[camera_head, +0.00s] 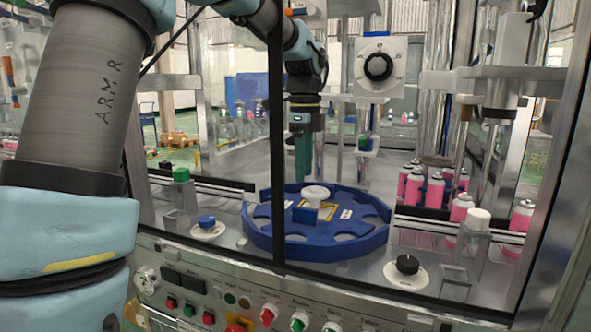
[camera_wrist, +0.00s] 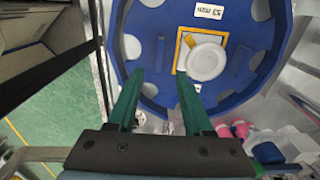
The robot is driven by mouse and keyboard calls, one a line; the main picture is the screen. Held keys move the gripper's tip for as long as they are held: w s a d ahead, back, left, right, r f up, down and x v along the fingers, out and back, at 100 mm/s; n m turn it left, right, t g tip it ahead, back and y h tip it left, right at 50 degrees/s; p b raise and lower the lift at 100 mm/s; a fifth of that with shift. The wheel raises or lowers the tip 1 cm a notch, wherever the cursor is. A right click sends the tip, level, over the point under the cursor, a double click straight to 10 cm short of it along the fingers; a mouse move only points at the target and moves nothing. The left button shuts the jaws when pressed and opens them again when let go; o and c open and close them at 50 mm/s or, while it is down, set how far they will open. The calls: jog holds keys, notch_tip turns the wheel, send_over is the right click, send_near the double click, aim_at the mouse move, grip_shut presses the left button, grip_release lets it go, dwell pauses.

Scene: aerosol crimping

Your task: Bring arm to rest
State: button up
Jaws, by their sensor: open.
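My gripper (camera_head: 301,160) points down with green fingers above the blue rotary table (camera_head: 262,238), near its back left part. In the wrist view my gripper (camera_wrist: 158,85) shows two green fingers spread apart with nothing between them. The blue rotary table (camera_wrist: 152,22) fills the top of that view. A round white knob (camera_head: 315,193) stands at the table's middle, and it also shows in the wrist view (camera_wrist: 206,60), beyond the right fingertip. My arm reaches in from the upper left. The head view does not clearly show the gap between the fingers.
Pink cans (camera_head: 434,190) stand in a row at the right. A dark frame post (camera_head: 277,130) crosses in front of the table. A control panel (camera_head: 250,300) with buttons runs along the front. A black dial (camera_head: 378,66) hangs above. A blue knob (camera_head: 206,221) sits left of the table.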

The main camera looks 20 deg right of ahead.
jog(key=a+f+n, duration=0.2)
jog(key=a+n, duration=0.1)
jog(key=a, duration=0.2)
jog(key=a+f+n, duration=0.3)
jog(key=a+n, duration=0.1)
jog(key=a+f+n, duration=0.3)
jog(key=a, duration=0.2)
jog(key=shift+s+a+n+t, duration=0.1)
jog(key=shift+a+n+t, duration=0.2)
jog(key=shift+a+n, duration=0.1)
jog(key=s+a+f+n, duration=0.4)
jog(key=a+n, duration=0.3)
jog(key=s+a+f+n+t, duration=0.1)
jog(key=s+a+f+n, duration=0.2)
jog(key=a+n, duration=0.4)
jog(key=shift+s+a+f, duration=0.35)
jog(key=shift+s+a, duration=0.1)
jog(key=shift+s, duration=0.45)
